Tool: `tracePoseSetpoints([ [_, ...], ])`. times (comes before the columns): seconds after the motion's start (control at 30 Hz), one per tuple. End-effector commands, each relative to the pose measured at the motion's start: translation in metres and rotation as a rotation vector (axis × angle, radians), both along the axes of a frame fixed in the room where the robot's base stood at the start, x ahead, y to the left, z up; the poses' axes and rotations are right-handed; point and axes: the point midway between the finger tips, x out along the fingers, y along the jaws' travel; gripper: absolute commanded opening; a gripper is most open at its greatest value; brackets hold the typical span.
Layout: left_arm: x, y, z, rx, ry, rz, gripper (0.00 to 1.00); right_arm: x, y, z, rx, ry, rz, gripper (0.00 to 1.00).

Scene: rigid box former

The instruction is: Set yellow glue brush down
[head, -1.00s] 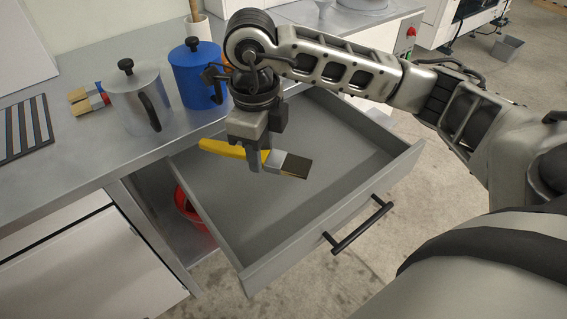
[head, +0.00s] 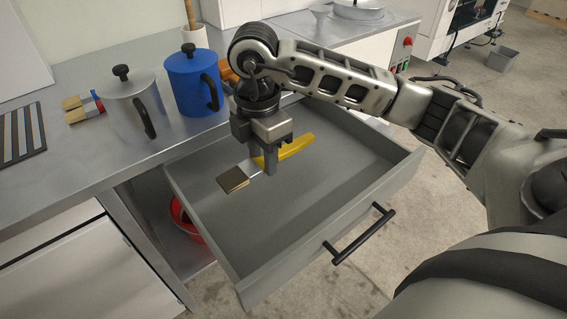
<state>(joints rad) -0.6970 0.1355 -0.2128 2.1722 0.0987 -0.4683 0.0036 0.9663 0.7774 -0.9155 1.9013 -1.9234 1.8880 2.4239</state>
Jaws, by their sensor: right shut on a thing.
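The yellow glue brush (head: 297,147) is in my right gripper (head: 264,168), above the open grey drawer (head: 330,185). Its yellow handle points to the upper right and its bristle end points to the lower left. The gripper points down and is shut on the brush near where handle and metal band meet. Part of the brush is hidden behind the fingers. I cannot tell whether the brush touches the drawer floor. My left gripper is not in view.
A steel pot (head: 128,104) and a blue pot (head: 193,82) stand on the counter (head: 95,165) behind the drawer. Other brushes (head: 83,106) lie at the left beside a slotted rack (head: 20,134). A red container (head: 188,222) sits beneath. The drawer floor looks otherwise clear.

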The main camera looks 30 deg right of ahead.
Motion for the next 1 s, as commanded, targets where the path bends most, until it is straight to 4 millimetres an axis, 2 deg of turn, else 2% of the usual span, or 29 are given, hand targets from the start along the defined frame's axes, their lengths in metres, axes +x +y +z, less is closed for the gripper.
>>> tracePoseSetpoints([
  [0.03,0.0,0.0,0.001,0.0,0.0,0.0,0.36,0.007,-0.012,-0.006,-0.002,0.004,-0.009,0.08],
  [0.27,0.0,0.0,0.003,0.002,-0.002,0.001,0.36,0.04,-0.058,-0.031,-0.002,0.004,-0.005,0.08],
  [0.4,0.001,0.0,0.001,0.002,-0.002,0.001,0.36,0.053,-0.076,-0.059,0.0,0.005,-0.001,0.08],
  [0.5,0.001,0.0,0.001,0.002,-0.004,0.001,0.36,0.06,-0.086,-0.073,-0.002,0.002,0.0,0.08],
  [0.77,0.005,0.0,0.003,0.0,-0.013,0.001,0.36,0.068,-0.096,-0.089,-0.001,0.002,0.003,0.08],
  [1.0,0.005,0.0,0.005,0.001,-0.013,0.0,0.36,0.069,-0.097,-0.12,0.0,0.002,0.004,0.08],
])
